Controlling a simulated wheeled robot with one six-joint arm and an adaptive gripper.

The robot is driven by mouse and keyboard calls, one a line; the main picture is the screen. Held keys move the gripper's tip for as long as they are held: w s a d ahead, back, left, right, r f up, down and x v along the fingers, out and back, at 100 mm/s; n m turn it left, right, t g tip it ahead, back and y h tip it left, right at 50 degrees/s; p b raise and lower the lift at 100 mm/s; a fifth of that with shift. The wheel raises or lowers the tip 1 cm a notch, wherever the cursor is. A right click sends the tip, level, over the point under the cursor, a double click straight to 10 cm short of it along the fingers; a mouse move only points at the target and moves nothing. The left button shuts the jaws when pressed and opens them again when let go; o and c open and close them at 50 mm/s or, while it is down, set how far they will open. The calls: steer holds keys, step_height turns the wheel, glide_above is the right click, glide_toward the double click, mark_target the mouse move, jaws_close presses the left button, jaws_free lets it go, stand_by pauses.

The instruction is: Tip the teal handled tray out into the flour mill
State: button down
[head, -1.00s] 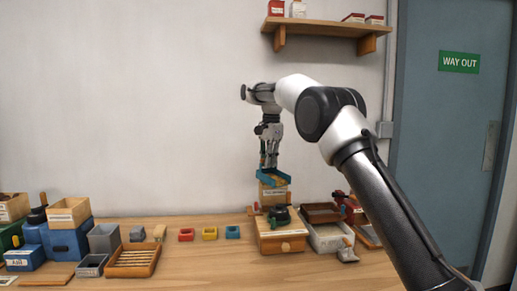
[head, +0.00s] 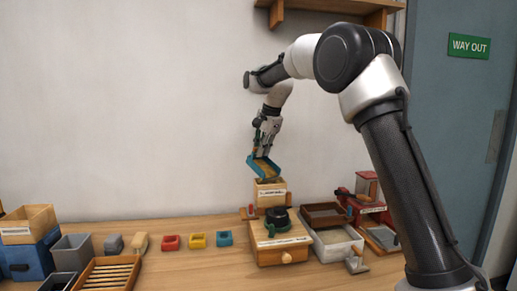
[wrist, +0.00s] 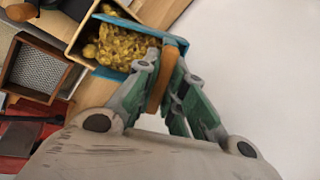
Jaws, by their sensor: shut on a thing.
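The teal tray (head: 254,167) is in the air just above the hopper of the flour mill (head: 270,190). It is tilted, its lower end toward the hopper. Yellow-brown pieces lie in it; they show clearly in the wrist view inside the teal walls (wrist: 112,73). My gripper (head: 264,147) is shut on the tray's brown handle (wrist: 160,84), above the tray. The mill is a wooden box with a labelled square hopper on top and a drawer with a round knob below. In the wrist view the hopper's pale wooden rim (wrist: 78,42) shows beside and under the tray. The hopper's inside is mostly hidden.
A dark round object (head: 277,217) sits on the mill's body. Brown and white trays (head: 325,213) and a red machine (head: 368,190) stand close on the right. Small red, yellow and blue boxes (head: 197,240) stand to the left. A shelf (head: 335,8) is above.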

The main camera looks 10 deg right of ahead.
steer(key=s+t, duration=0.1)
steer(key=s+d+r+t+y, duration=0.1)
steer(key=shift+s+d+r+t, duration=0.15)
steer(key=shift+s+d+t, duration=0.05)
steer(key=shift+s+t, duration=0.1)
steer(key=shift+s+d+r+t+y, duration=0.1)
steer(key=shift+s+d+t+y, duration=0.15)
steer(key=shift+s+t+y, duration=0.25)
steer(key=shift+s+d+r+t+y, duration=0.1)
steer(key=shift+s+d+t+y, duration=0.15)
steer(key=shift+s+t, duration=0.35)
steer(key=shift+w+a, duration=0.1)
steer(key=shift+w, duration=0.1)
steer(key=w+a+g+h, duration=0.1)
steer(key=g, duration=0.1)
steer(key=w+a+f+g+h, duration=0.1)
steer(key=w, duration=0.1)
steer(key=w+f+g+h, duration=0.1)
steer(key=w+g, duration=0.1)
steer(key=shift+w+a+f+g, duration=0.1)
steer(key=shift+w+a+g, duration=0.1)
steer(key=shift+a+g, duration=0.15)
steer(key=shift+w+a+r+g+h, duration=0.25)
steer(key=shift+w+r+g+h, duration=0.15)
steer(key=shift+g, duration=0.25)
steer(key=shift+w+g, duration=0.15)
steer(key=shift+g, duration=0.15)
steer(key=shift+a, duration=0.1)
